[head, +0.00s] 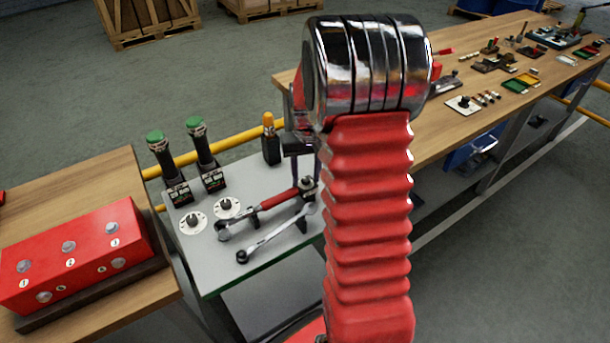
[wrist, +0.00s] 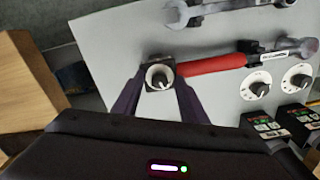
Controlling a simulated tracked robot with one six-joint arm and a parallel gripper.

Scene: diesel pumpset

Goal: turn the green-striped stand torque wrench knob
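The torque wrench (head: 278,199) has a red grip and lies on the pale grey stand with a green-striped edge (head: 250,278). Its end knob (wrist: 160,76), pale and round with a white pointer, shows in the wrist view at the left end of the red grip (wrist: 212,65). My gripper (wrist: 160,82) has its two dark fingers on either side of the knob. The fingers are apart, and I cannot tell whether they touch it. In the head view my red arm and the gripper partly hide that end of the wrench.
A plain spanner (head: 275,235) lies in front of the wrench. Two dial knobs (head: 193,221) and two green-topped handles (head: 198,140) stand at the left of the stand. A red box (head: 75,255) is on the left table, and a long workbench (head: 470,125) runs behind to the right.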

